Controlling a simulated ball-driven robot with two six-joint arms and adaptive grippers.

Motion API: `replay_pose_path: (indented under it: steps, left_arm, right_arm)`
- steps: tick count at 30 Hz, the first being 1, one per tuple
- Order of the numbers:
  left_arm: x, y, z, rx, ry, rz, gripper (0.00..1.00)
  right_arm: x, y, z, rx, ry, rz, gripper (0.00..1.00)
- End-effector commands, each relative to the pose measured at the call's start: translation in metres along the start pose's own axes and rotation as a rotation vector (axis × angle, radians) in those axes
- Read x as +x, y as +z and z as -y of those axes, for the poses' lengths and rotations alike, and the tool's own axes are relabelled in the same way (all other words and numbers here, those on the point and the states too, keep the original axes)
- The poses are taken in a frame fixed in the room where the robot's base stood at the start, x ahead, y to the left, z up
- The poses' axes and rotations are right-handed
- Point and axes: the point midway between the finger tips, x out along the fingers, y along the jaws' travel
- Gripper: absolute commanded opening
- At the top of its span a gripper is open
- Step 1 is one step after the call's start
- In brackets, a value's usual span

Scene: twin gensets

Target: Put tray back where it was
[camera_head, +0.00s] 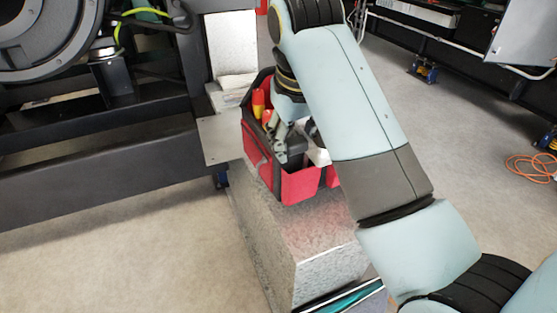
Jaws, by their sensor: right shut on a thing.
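The tray (300,186) is a red and black open tool carrier. It sits over the grey speckled block (300,235), near the middle of the head view; whether it rests fully on the block cannot be told. Tools with red and yellow handles (258,103) stand in its left part. My right arm comes in from the lower right and bends down over the tray. My right gripper (280,148) is down inside the tray's opening and shut on it; the exact grip point is partly hidden by my arm. The tray's right side is hidden too. My left gripper is not in view.
A dark genset frame (100,185) fills the left, with a flat metal plate (219,139) sticking out close to the tray. Another machine frame (440,50) stands at the back right. An orange cable (530,168) lies on the floor at right. The floor between is clear.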

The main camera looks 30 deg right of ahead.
Motion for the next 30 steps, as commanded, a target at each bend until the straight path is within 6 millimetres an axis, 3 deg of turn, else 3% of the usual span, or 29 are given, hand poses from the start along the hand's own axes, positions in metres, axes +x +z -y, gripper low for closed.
replay_pose_path:
  steps: [5, 24, 30]
  left_arm:
    - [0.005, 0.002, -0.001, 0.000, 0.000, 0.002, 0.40]
    - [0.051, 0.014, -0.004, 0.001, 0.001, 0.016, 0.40]
    - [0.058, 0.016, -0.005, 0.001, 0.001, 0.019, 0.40]
  right_arm:
    - [0.020, 0.006, 0.002, 0.000, 0.002, 0.004, 0.00]
    - [0.201, 0.051, 0.018, -0.002, 0.001, 0.005, 0.00]
    - [0.229, 0.057, 0.020, -0.001, 0.001, 0.001, 0.00]
